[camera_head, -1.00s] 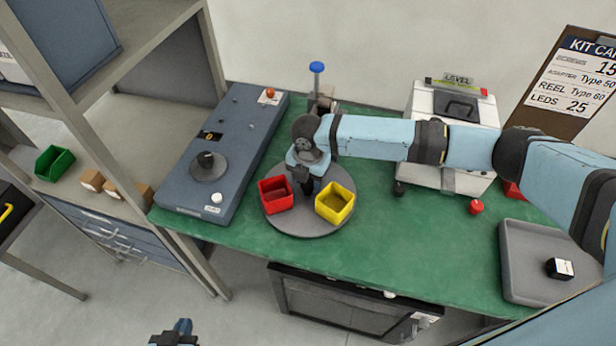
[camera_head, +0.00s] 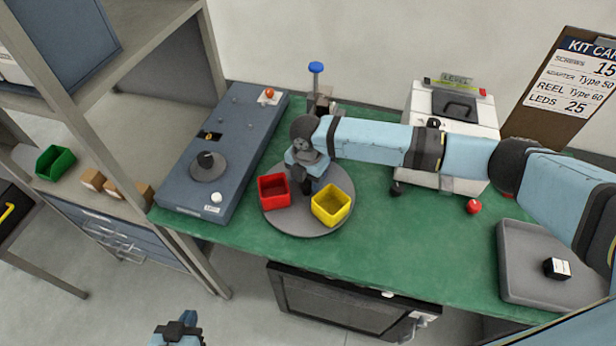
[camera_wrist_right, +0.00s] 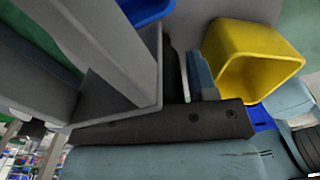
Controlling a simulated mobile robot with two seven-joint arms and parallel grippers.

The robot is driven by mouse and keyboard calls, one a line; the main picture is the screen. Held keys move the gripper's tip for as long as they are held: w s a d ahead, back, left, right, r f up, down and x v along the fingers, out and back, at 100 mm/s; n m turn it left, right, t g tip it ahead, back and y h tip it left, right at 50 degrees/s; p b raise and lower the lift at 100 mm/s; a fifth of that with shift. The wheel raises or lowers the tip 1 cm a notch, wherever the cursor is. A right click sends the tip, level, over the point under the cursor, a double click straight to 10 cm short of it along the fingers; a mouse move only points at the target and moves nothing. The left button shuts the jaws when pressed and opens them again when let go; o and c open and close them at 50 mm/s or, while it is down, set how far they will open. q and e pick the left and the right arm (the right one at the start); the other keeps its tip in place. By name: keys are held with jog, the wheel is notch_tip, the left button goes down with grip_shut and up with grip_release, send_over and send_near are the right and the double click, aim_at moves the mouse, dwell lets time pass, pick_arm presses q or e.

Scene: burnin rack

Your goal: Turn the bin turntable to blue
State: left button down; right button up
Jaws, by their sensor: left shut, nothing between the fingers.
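The round grey turntable (camera_head: 305,228) sits on the green bench. A red bin (camera_head: 273,191) stands at its left and a yellow bin (camera_head: 331,205) at its front right. My right arm reaches in from the right, with my right gripper (camera_head: 310,186) low over the turntable, behind and between these bins. In the right wrist view, the yellow bin (camera_wrist_right: 257,58) is close beside the gripper, and part of a blue bin (camera_wrist_right: 146,10) shows at the top edge. The fingertips are largely hidden. My left gripper (camera_head: 179,328) is shut and empty at the bottom edge, away from the bench.
A blue-grey panel box (camera_head: 240,150) with a dark dial stands left of the turntable. A blue-topped post (camera_head: 316,68) stands behind. A white machine (camera_head: 452,110) and a grey tray (camera_head: 510,262) are to the right. Bare bench lies right of the turntable.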

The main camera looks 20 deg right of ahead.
notch_tip(320, 180, up, 14)
jog(key=b, duration=0.1)
dwell(0.5)
jog(key=shift+f, duration=0.1)
